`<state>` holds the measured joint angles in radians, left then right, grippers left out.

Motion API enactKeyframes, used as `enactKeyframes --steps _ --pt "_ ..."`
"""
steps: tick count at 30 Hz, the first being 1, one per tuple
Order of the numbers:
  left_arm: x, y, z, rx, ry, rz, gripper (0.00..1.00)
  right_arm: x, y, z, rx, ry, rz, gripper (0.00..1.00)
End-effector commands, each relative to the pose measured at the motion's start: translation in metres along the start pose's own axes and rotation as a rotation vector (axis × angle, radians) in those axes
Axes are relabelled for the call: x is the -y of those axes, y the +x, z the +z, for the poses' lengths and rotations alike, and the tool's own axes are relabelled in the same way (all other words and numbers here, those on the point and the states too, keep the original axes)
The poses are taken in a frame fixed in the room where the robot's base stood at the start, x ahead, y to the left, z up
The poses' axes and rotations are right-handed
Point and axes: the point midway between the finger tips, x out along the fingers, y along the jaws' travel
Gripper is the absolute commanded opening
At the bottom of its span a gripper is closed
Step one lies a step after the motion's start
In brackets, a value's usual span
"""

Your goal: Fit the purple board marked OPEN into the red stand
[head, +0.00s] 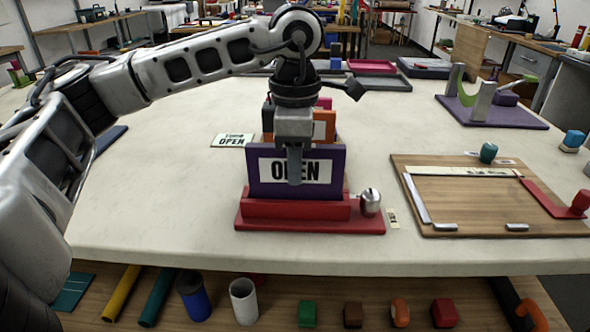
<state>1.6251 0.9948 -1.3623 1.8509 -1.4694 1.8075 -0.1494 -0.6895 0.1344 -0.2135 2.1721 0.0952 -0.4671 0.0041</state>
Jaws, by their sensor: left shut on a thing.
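The purple board (322,190) with a white OPEN label stands upright, facing me, near the middle of the table. The red stand (296,209) has a wide base with a raised bar along it. The board's lower edge meets or passes behind this bar; I cannot tell whether it sits in a slot. My left gripper (295,168) reaches down from above and is shut on the board at its top middle, one finger in front of the label. The other finger is hidden behind the board. My right gripper is out of view.
A silver knob (370,201) stands on the stand's right end. Orange and dark pieces (325,124) stand close behind the board. A small OPEN card (233,141) lies left. A wooden board (490,190) with rulers and clips lies right. The table's left front is clear.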

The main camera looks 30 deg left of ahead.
Motion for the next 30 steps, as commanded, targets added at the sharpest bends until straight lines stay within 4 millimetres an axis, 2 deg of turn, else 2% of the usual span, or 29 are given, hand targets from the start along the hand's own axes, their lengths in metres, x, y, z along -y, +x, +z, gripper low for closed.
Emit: enactKeyframes --steps 4,16,17,18,19,26,30 --pt "0.0 0.015 0.0 0.001 -0.001 0.0 0.0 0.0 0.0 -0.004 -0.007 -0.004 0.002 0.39" --pt "0.001 0.022 0.0 0.002 -0.001 0.0 0.0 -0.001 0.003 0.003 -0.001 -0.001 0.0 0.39" --pt "0.001 0.02 0.0 0.001 -0.001 0.0 0.23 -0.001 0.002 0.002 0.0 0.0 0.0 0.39" --pt "0.001 0.02 0.0 0.001 -0.001 0.0 0.34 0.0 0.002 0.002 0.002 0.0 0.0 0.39" --pt "0.001 0.019 0.0 0.001 -0.001 0.0 0.36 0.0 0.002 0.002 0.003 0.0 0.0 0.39" --pt "0.001 0.019 0.0 0.001 -0.001 0.0 0.36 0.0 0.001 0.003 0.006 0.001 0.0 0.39" --pt "0.0 0.012 0.0 0.003 -0.001 0.001 0.36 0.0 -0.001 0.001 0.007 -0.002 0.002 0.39"
